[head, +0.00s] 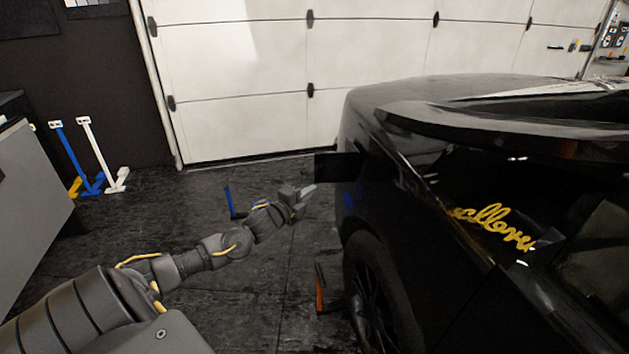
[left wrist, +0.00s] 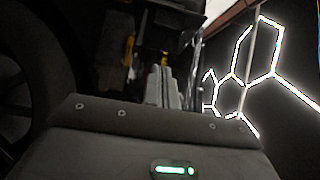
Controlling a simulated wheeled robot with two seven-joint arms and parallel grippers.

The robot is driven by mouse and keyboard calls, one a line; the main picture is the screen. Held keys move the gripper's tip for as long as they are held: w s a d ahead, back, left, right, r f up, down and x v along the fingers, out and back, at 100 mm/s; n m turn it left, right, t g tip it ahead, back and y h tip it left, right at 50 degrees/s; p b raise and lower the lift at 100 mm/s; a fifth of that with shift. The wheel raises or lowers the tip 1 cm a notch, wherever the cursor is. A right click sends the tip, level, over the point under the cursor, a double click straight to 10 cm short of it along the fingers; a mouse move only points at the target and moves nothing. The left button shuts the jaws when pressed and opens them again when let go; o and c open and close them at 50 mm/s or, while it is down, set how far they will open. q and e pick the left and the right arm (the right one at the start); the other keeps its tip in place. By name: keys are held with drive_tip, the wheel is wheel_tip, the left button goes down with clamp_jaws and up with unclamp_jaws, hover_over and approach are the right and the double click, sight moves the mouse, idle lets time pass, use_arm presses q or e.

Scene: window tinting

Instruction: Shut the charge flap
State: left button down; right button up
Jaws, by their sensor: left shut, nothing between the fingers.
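The black charge flap (head: 337,166) stands open, sticking out to the left from the side of the black car (head: 400,190) in the head view. My left gripper (head: 308,191) is shut and empty, just below and to the left of the flap. Whether it touches the flap I cannot tell. In the left wrist view the shut fingers (left wrist: 163,86) show past the gripper body, and dark shapes above them are too dim to tell apart. My right gripper is in neither view.
The car's wheel (head: 373,290) is below the flap, with an orange-and-black stand (head: 320,290) beside it. A blue stand (head: 231,203) is on the floor behind my left arm. White and blue stands (head: 100,155) are farther left. The floor between is clear.

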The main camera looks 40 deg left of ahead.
use_arm(q)
drive_tip(key=w+a, duration=0.2)
drive_tip(key=w, duration=0.4)
drive_tip(key=shift+a, duration=0.4)
